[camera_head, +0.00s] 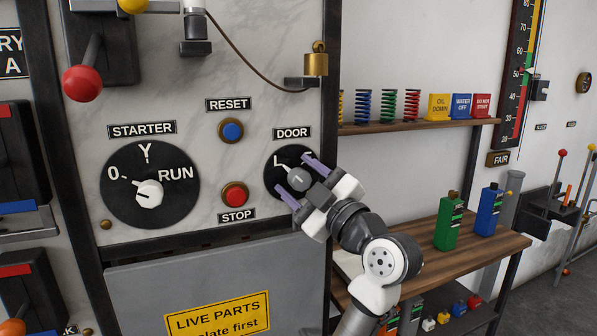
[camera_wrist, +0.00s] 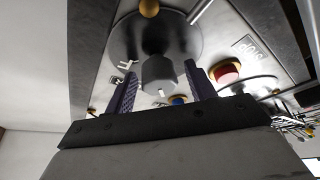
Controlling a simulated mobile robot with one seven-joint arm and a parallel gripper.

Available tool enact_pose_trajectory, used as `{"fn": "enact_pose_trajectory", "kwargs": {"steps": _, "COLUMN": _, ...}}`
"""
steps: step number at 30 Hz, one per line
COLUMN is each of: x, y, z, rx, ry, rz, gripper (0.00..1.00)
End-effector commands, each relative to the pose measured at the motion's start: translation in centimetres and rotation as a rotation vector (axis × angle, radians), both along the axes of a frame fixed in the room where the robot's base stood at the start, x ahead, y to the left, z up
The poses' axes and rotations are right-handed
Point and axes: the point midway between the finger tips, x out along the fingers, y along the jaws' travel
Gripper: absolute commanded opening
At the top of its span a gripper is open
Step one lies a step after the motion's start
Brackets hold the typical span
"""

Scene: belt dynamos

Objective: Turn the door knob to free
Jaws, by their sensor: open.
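The door knob (camera_head: 299,179) is a grey knob on a round black dial (camera_head: 271,183) under the DOOR label (camera_head: 292,133). An "L" shows at the dial's upper left; the letter at its upper right is mostly hidden by a finger. My gripper (camera_head: 301,183) is open with its purple fingers on either side of the knob. In the wrist view the knob (camera_wrist: 160,74) stands between the two fingers of my gripper (camera_wrist: 162,90), with gaps showing beside it. I cannot tell whether either finger touches it.
Left of the dial are the red STOP button (camera_head: 235,195), the blue RESET button (camera_head: 231,130) and the STARTER dial (camera_head: 150,185). A brass padlock (camera_head: 316,62) hangs above. A wooden bench (camera_head: 480,251) with green and blue bottles stands to the right.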

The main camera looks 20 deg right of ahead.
Motion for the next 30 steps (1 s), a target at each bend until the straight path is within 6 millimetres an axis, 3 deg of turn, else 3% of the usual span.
{"fn": "enact_pose_trajectory", "kwargs": {"steps": 11, "x": 0.47, "y": 0.18, "z": 0.13, "rx": -0.001, "ry": 0.000, "rz": 0.000, "gripper": 0.54}}
{"fn": "enact_pose_trajectory", "kwargs": {"steps": 21, "x": 0.45, "y": 0.18, "z": 0.12, "rx": -0.001, "ry": 0.000, "rz": 0.000, "gripper": 0.11}}
{"fn": "enact_pose_trajectory", "kwargs": {"steps": 30, "x": 0.47, "y": 0.19, "z": -0.02, "rx": 0.037, "ry": 0.002, "rz": 0.001, "gripper": 0.11}}
